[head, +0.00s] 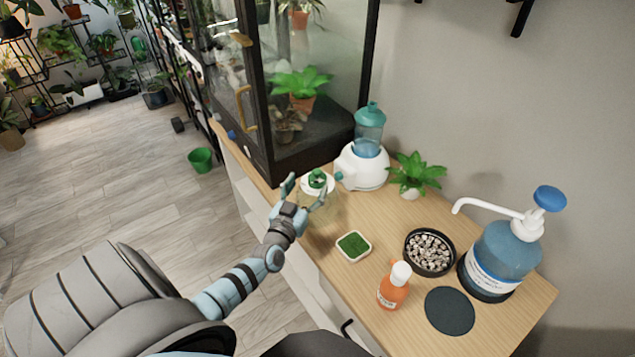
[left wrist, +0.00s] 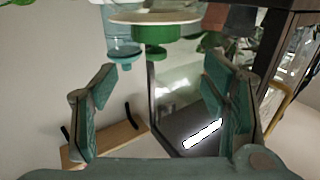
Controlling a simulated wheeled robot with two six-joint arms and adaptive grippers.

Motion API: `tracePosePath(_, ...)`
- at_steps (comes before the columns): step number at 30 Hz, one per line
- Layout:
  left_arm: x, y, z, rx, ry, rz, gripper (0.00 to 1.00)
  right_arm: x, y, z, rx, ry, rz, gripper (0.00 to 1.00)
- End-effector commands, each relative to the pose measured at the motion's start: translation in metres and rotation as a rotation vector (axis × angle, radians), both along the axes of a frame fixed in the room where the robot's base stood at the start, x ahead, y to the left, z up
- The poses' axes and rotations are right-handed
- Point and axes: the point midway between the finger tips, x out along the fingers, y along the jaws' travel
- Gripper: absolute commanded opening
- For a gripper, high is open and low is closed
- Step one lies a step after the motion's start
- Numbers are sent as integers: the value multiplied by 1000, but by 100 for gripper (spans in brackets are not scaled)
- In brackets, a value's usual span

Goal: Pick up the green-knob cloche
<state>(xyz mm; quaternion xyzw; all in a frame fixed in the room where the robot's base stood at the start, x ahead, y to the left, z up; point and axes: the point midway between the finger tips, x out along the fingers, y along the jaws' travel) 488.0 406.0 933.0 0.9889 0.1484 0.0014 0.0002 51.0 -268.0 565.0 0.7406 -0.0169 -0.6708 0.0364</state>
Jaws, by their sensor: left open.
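The green-knob cloche (head: 317,183) stands on the wooden counter beside the glass cabinet. Its green knob and pale top show; its lower body looks clear and is partly hidden by my gripper. In the left wrist view, the green knob (left wrist: 156,33) is near the top, between the lines of the two fingers and apart from them. My left gripper (head: 304,190) is open and empty, with its fingers spread on either side of the knob in the head view. In the left wrist view, the open fingers (left wrist: 160,85) have nothing between them. My right gripper is not in view.
A white humidifier with a teal bottle (head: 368,165) stands close behind the cloche. The glass cabinet (head: 310,140) is beyond. A potted plant (head: 416,175), moss dish (head: 353,246), pebble bowl (head: 429,252), orange bottle (head: 394,287), dark round mat (head: 450,311) and blue pump jug (head: 503,252) occupy the counter.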

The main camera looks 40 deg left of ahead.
Motion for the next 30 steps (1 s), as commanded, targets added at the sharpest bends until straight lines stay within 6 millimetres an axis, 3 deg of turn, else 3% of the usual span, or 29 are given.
tracePosePath(12, 65, 15, -5, 1, 3, 0, 68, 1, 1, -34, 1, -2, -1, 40)
tracePosePath(19, 67, 16, -1, 0, 4, -1, 66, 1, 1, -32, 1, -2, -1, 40)
tracePosePath(30, 67, 15, -1, 0, 4, -1, 7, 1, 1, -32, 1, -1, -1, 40)
